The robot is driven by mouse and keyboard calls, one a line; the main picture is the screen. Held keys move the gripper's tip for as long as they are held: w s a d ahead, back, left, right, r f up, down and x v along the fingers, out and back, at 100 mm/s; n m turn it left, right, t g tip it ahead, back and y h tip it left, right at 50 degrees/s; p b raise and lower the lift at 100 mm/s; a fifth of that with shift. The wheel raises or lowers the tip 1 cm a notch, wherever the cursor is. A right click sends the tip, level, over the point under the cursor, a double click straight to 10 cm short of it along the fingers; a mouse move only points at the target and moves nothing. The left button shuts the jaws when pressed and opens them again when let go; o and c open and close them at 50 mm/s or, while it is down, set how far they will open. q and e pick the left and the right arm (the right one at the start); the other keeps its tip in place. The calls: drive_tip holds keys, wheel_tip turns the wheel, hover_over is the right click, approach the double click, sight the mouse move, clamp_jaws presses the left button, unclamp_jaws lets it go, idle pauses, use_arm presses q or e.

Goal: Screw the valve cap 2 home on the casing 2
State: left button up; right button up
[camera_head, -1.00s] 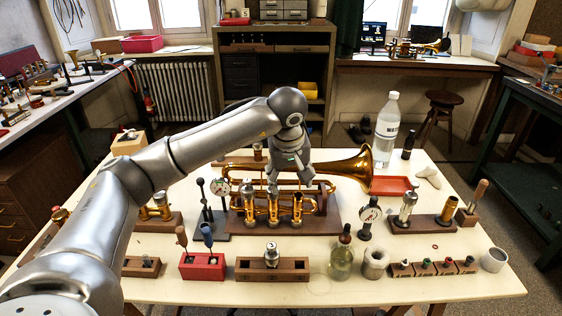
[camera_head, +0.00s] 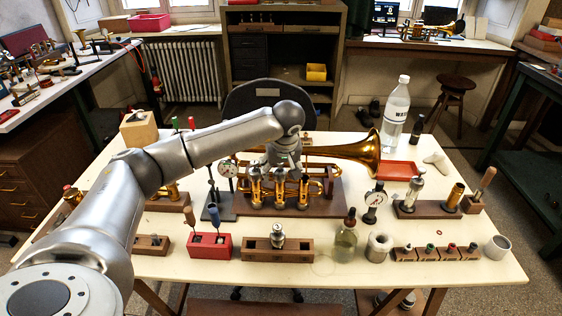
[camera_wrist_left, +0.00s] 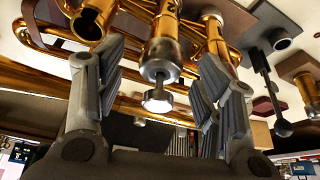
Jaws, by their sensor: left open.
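The brass horn (camera_head: 345,150) lies in a wooden cradle, its bell pointing right. Three upright brass valve casings stand at its near side; the middle one, which I take as casing 2 (camera_head: 280,187), is under my left gripper (camera_head: 283,165). In the left wrist view, casing 2 (camera_wrist_left: 163,45) shows between the spread fingers of my left gripper (camera_wrist_left: 158,95). A silvery cap, seemingly valve cap 2 (camera_wrist_left: 158,70), sits at its end, with a stem and round button (camera_wrist_left: 157,101) beyond it. The fingers look apart from it. How tightly the cap is seated cannot be told. My right gripper is out of view.
A dial gauge on a stand (camera_head: 228,169) is close left of the horn. A glass dropper bottle (camera_head: 346,238), a wooden block (camera_head: 277,250) and a red block (camera_head: 210,245) line the front. A water bottle (camera_head: 396,110) and red tray (camera_head: 398,170) are at right.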

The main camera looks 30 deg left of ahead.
use_arm(q)
drive_tip(key=shift+f, duration=0.15)
drive_tip(key=shift+c, duration=0.3)
drive_tip(key=c, duration=1.1)
drive_tip(key=m+h, duration=0.1)
drive_tip(key=m, duration=0.3)
drive_tip(key=shift+a+t, duration=0.2)
drive_tip(key=shift+t, duration=0.2)
drive_tip(key=shift+c, duration=0.3)
drive_tip(key=shift+m+h, duration=0.4)
drive_tip(key=shift+m, duration=0.2)
drive_tip(key=m+h, duration=0.2)
drive_tip(key=m, duration=0.3)
drive_tip(key=o, duration=1.2)
